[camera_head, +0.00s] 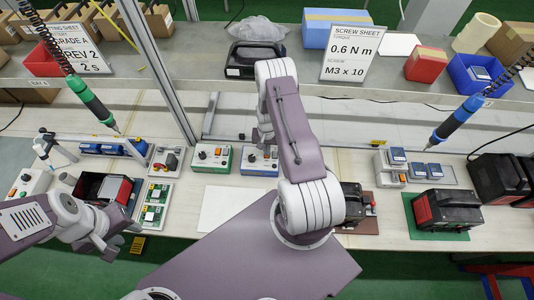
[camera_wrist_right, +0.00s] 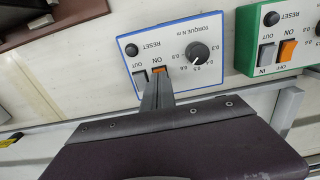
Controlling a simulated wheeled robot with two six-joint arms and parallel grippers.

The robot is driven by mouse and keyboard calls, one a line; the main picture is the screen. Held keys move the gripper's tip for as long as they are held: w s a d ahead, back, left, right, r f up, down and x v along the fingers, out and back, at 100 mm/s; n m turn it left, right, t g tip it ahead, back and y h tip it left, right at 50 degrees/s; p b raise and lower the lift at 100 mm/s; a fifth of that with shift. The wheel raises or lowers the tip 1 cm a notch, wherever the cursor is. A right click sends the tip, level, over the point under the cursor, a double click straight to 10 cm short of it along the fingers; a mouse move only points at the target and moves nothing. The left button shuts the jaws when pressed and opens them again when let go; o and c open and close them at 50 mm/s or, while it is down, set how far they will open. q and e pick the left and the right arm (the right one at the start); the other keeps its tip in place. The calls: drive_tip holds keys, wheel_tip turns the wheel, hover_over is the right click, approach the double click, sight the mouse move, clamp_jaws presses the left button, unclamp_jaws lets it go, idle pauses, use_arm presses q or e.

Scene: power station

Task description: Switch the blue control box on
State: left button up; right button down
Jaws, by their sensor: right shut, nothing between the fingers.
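The blue control box (camera_head: 249,167) stands on the bench beside the green control box (camera_head: 212,158). In the right wrist view the blue-edged box (camera_wrist_right: 205,78) shows upside down, with a black torque knob (camera_wrist_right: 197,53), a black reset button (camera_wrist_right: 131,50), a grey OUT switch (camera_wrist_right: 140,76) and an orange ON switch (camera_wrist_right: 158,70). My right gripper (camera_wrist_right: 158,84) is shut and empty, its fingertips in front of the lower part of the ON switch; I cannot tell if they touch it. My left gripper (camera_head: 103,246) hangs at the lower left, away from the box; its jaws are unclear.
The green box shows beside the blue one in the right wrist view (camera_wrist_right: 247,50). A white sheet (camera_head: 222,208) lies in front of the boxes. Hanging screwdrivers (camera_head: 93,101) and a metal post (camera_head: 160,60) stand over the bench.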

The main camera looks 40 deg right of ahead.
drive_tip(key=shift+f+b, duration=0.8)
drive_tip(key=shift+f, duration=0.1)
idle(0.3)
drive_tip(key=shift+r, duration=0.1)
wheel_tip(320, 180, up, 2)
drive_tip(key=shift+r+p, duration=0.1)
drive_tip(key=shift+p, duration=0.8)
wheel_tip(320, 180, up, 5)
drive_tip(key=p, duration=0.3)
drive_tip(key=shift+f, duration=0.2)
